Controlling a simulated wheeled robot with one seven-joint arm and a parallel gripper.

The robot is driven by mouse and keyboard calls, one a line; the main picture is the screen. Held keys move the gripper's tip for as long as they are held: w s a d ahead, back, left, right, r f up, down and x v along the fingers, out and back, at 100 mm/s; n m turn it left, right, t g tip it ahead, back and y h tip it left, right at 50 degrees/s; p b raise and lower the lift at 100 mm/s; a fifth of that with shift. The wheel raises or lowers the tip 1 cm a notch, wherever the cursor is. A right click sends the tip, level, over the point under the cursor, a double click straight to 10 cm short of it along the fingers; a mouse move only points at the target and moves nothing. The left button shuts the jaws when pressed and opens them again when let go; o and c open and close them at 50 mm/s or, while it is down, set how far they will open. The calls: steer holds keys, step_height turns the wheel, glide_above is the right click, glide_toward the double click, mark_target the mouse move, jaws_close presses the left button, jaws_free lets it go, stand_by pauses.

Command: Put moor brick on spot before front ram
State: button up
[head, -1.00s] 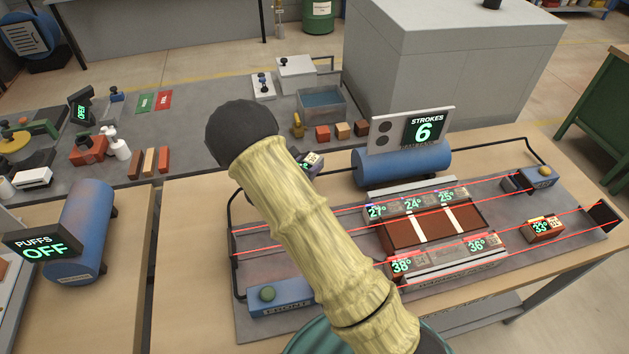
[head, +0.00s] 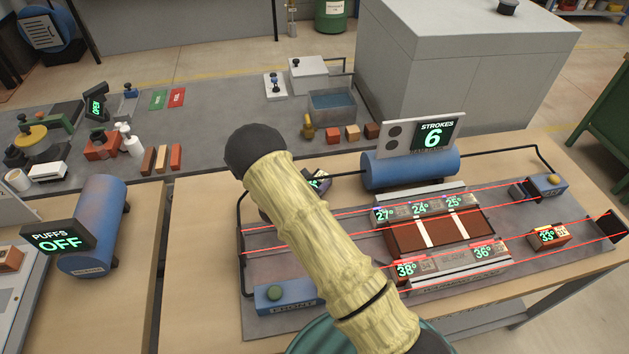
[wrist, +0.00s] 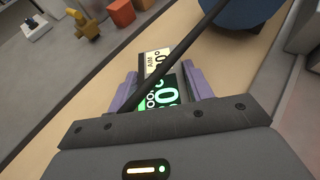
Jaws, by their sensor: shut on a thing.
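My gripper (wrist: 163,84), with purple fingers, is shut on the moor brick (wrist: 170,92) in the wrist view. The brick's green screen and pale aim label face the camera, partly cut by a dark bar. In the head view, a bit of the held brick (head: 319,181) shows past my arm, left of the blue tank; my arm hides most of the gripper. The front ram (head: 285,293) is a blue box with a green button at the rig's near left corner. My arm covers part of the plate to its right.
Red beam lines cross the rig (head: 258,238) lengthwise. Several bricks with degree screens flank the brown middle bed (head: 405,232); another brick (head: 549,236) sits at right. A blue tank (head: 410,170) and strokes screen (head: 432,135) stand behind. A black pipe (head: 241,235) edges the left side.

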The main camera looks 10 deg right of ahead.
steer(key=shift+f, duration=0.1)
steer(key=o, duration=1.3)
steer(key=shift+o, duration=0.2)
steer(key=shift+w, duration=0.1)
steer(key=shift+a+r, duration=0.1)
steer(key=shift+r, duration=0.1)
steer(key=b+v, duration=0.2)
steer(key=v, duration=1)
steer(key=shift+b, duration=0.35)
